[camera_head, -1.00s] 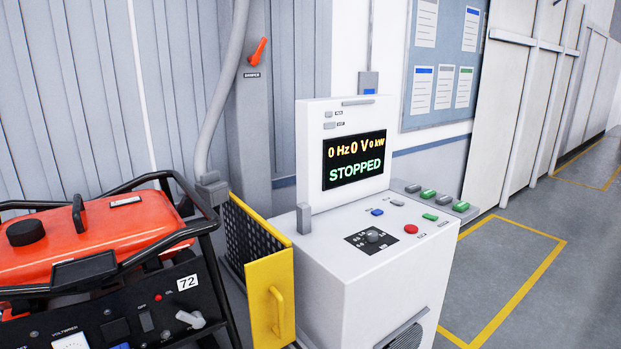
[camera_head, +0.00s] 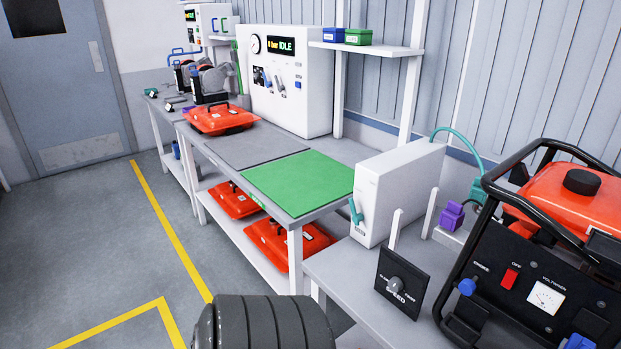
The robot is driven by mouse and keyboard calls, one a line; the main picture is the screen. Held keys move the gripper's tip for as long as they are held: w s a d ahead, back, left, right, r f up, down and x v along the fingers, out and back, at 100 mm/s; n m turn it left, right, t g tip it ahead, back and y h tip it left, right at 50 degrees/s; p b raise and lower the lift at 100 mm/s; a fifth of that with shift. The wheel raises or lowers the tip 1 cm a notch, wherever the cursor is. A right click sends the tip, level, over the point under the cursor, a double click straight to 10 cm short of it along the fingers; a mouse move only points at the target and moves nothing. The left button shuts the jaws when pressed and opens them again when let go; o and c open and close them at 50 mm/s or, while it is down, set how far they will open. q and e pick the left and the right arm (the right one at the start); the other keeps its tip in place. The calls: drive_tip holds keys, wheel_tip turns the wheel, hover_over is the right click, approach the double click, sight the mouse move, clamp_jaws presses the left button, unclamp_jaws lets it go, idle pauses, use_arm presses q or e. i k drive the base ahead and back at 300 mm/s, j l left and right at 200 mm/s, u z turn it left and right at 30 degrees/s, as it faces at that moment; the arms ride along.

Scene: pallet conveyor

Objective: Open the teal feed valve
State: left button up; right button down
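A small teal lever (camera_head: 355,211) sits on the front face of a white box (camera_head: 398,182) on the bench, right of centre. The lever stands close to upright, slightly tilted, with a small unreadable label below it. A teal hose (camera_head: 462,143) rises from the top of the box and curves down to the right behind the generator.
An orange generator (camera_head: 575,192) in a black frame stands at right. A SPEED dial panel (camera_head: 402,283) and a purple block (camera_head: 452,215) are nearby. A green mat (camera_head: 298,181) lies left of the box. Open floor is at left.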

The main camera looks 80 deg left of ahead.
sight(356, 219)
drive_tip(key=u, duration=2.05)
drive_tip(key=i+j, duration=0.15)
drive_tip(key=j, duration=0.15)
drive_tip(key=i+j, duration=0.1)
drive_tip(key=j, duration=0.2)
drive_tip(key=i+j+z, duration=0.1)
drive_tip(key=i+j, duration=0.05)
drive_tip(key=j, duration=0.1)
